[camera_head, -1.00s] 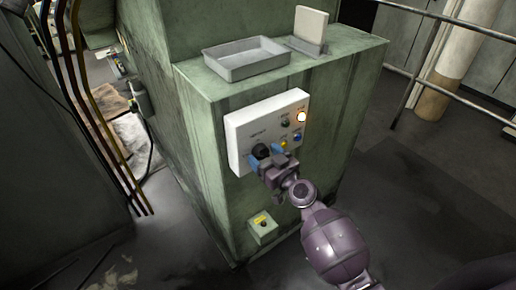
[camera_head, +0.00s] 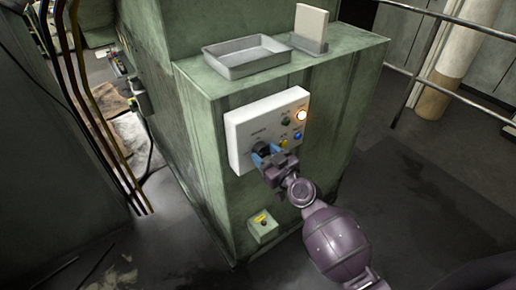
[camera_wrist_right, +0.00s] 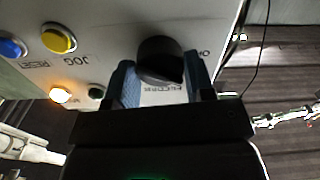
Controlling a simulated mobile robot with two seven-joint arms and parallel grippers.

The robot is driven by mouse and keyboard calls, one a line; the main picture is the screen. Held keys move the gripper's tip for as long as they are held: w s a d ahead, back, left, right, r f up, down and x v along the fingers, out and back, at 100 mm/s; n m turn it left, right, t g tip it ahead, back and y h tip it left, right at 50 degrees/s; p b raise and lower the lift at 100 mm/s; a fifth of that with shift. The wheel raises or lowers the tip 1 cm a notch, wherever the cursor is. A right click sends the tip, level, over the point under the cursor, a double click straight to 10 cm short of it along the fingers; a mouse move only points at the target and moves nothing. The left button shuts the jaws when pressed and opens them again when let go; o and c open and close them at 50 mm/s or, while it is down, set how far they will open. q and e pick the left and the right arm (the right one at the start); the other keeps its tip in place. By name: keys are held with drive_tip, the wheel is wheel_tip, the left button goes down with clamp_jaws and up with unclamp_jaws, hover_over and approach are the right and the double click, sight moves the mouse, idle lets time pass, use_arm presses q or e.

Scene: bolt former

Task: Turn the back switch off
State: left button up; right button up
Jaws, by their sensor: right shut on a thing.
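The back switch is a black rotary knob (camera_wrist_right: 160,62) on a white control panel (camera_head: 240,135), on the front of a green machine cabinet (camera_head: 215,165). My right gripper (camera_head: 268,158) is at the panel with its blue fingers on either side of the knob. In the right wrist view the gripper (camera_wrist_right: 163,85) is shut on the knob, one finger at each side. Lettering by the knob is partly hidden by the fingers. In the head view the gripper covers part of the knob. My left gripper is not in view.
The panel also carries a lit orange lamp (camera_head: 301,115), a yellow button (camera_wrist_right: 58,38), a blue button (camera_wrist_right: 12,47) and a green button (camera_wrist_right: 96,92). A small box (camera_head: 262,225) sits below. A metal tray (camera_head: 247,62) lies on top. A railing (camera_head: 425,60) stands right.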

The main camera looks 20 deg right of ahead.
drive_tip(key=n, duration=0.2)
drive_tip(key=shift+n, duration=0.4)
drive_tip(key=n, duration=0.3)
drive_tip(key=shift+n+p, duration=0.3)
drive_tip(key=o, duration=1.2)
drive_tip(key=shift+c, duration=0.2)
drive_tip(key=p+v, duration=0.2)
drive_tip(key=v, duration=0.6)
drive_tip(key=shift+p, duration=0.4)
